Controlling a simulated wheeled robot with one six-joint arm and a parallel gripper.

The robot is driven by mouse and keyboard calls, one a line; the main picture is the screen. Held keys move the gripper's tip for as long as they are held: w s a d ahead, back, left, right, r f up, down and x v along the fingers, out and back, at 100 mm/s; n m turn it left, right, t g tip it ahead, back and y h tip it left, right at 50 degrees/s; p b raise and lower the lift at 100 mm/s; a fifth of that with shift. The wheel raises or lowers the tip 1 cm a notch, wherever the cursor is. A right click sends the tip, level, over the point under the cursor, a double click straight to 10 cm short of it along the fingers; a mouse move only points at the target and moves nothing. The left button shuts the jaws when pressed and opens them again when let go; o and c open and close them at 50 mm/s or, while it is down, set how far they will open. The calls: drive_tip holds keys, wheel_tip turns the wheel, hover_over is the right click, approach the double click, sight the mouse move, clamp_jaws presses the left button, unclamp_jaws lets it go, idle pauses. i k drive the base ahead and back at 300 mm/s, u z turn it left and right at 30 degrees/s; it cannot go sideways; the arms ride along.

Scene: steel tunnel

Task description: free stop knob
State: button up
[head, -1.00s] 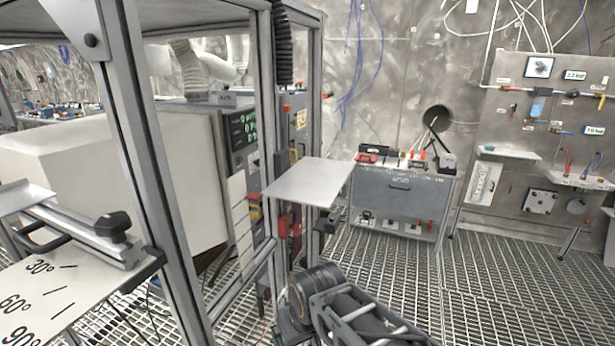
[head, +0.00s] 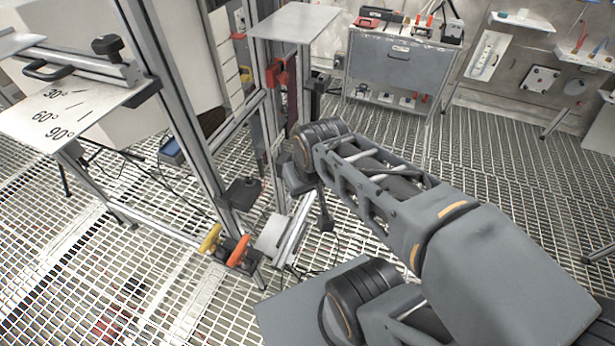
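A black knob (head: 107,45) stands on a grey metal bar at the upper left. The bar lies over a white plate (head: 70,112) marked 30°, 60° and 90°. Which part is the stop knob is not labelled; this black knob looks like a clamping knob. My arm reaches from the lower right to the middle of the picture, well to the right of the knob and apart from it. My gripper (head: 308,198) seems to be the dark part below the arm's far joint, partly hidden; its fingers are not clear.
Upright metal frame posts (head: 175,85) stand between my arm and the knob. A flat grey plate (head: 295,22) juts out above my arm's end. Yellow (head: 210,238) and orange (head: 238,251) handles sit low on the frame. The grated floor at right is open, before a grey cabinet (head: 388,62).

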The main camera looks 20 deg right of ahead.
sight(283, 78)
drive_tip(key=u, duration=0.5)
drive_tip(key=k, duration=0.15)
drive_tip(key=z, duration=1.35)
drive_tip(key=i, duration=0.6)
drive_tip(key=z, duration=0.75)
drive_tip(key=i, duration=2.1)
drive_tip(key=u, duration=3.9)
